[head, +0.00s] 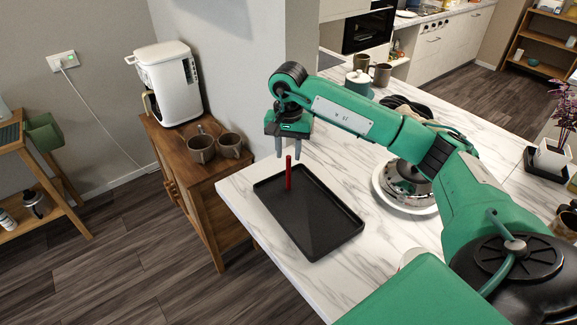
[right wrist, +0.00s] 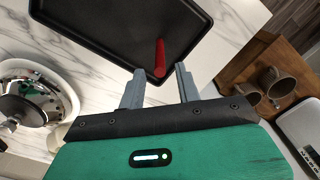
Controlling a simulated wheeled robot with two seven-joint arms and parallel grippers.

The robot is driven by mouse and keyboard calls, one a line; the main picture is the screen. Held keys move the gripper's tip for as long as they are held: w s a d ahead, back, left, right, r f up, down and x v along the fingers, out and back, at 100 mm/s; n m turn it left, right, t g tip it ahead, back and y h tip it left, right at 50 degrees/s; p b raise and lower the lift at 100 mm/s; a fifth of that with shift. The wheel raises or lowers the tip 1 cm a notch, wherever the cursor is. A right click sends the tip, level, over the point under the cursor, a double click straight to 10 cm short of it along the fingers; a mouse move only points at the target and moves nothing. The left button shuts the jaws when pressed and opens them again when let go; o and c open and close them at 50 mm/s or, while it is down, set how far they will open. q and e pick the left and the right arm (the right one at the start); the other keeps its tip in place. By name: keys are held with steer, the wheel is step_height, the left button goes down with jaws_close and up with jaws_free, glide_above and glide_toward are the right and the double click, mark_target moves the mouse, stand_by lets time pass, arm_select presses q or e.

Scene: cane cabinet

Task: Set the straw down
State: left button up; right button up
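The red straw (head: 288,174) is upright over the left part of a black tray (head: 335,245) on the marble counter. I cannot tell whether its lower end touches the tray. My right gripper (head: 291,156) points down just above the straw's top. In the right wrist view its fingers (right wrist: 159,70) are spread wide, and the straw (right wrist: 160,56) shows between and beyond the fingertips, with gaps on both sides. The tray (right wrist: 105,42) lies beyond the fingers there. My left gripper is not in view.
A white plate with a metal kettle-like object (head: 408,185) stands right of the tray, under my right arm. A wooden cabinet (head: 190,165) with brown mugs (head: 202,148) and a white coffee maker (head: 170,82) stands left of the counter.

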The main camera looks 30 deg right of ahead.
steer(key=shift+r+b, duration=0.75)
steer(key=shift+r, duration=2.45)
steer(key=shift+f, duration=0.1)
